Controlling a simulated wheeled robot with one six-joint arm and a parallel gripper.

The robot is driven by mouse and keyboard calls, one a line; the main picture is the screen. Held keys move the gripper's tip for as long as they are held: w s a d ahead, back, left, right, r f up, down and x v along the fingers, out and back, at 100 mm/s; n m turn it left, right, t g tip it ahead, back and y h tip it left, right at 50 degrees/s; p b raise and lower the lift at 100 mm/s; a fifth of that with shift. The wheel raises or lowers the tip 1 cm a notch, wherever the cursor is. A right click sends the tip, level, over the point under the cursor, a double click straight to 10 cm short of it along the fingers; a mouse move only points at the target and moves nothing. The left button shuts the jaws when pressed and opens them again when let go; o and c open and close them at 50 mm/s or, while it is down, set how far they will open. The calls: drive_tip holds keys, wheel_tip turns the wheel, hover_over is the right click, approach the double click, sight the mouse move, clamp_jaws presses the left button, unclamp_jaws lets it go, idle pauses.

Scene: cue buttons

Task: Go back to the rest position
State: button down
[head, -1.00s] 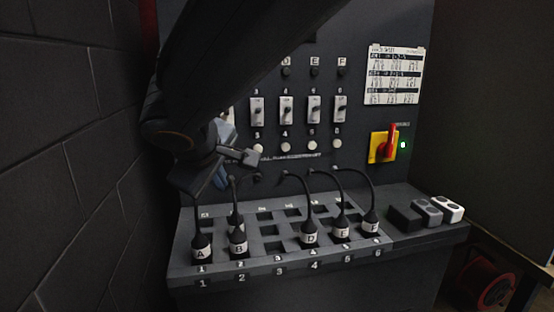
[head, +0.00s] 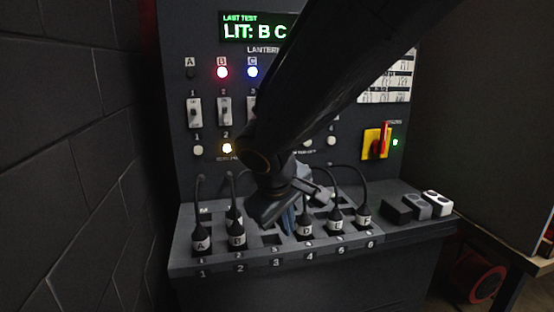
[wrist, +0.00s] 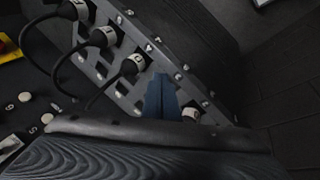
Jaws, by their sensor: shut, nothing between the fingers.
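My gripper (head: 288,222) is shut and empty. In the head view it hangs in front of the panel, over the sloped plug board (head: 325,255) near socket column 3. In the wrist view its blue fingers (wrist: 162,98) lie together, close to a plug labelled D (wrist: 133,65). Plugs A (head: 201,240), B (head: 237,236), D (head: 305,228), E (head: 336,220) and F (head: 364,216) stand in the board with black cables. I cannot tell whether the fingertips touch anything. My arm hides the middle of the panel.
The display (head: 253,29) reads "LAST TEST LIT: B C". Lamp B (head: 222,72) glows red and lamp C (head: 252,72) blue; a lamp under switch 2 (head: 227,148) glows yellow. Several small blocks (head: 418,206) sit on the right ledge. A brick wall stands at left.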

drive_tip(key=s+d+f+m+g, duration=0.2)
drive_tip(key=s+d+f+m, duration=0.2)
drive_tip(key=s+d+f, duration=0.2)
drive_tip(key=s+d+f+m+g+y, duration=0.1)
drive_tip(key=s+d+f+m+g, duration=0.2)
drive_tip(key=s+d+f, duration=0.3)
drive_tip(key=d+m, duration=0.1)
drive_tip(key=d, duration=0.4)
drive_tip(key=shift+d+m+y, duration=0.2)
drive_tip(key=shift+m+y, duration=0.1)
drive_tip(key=shift+m, duration=0.1)
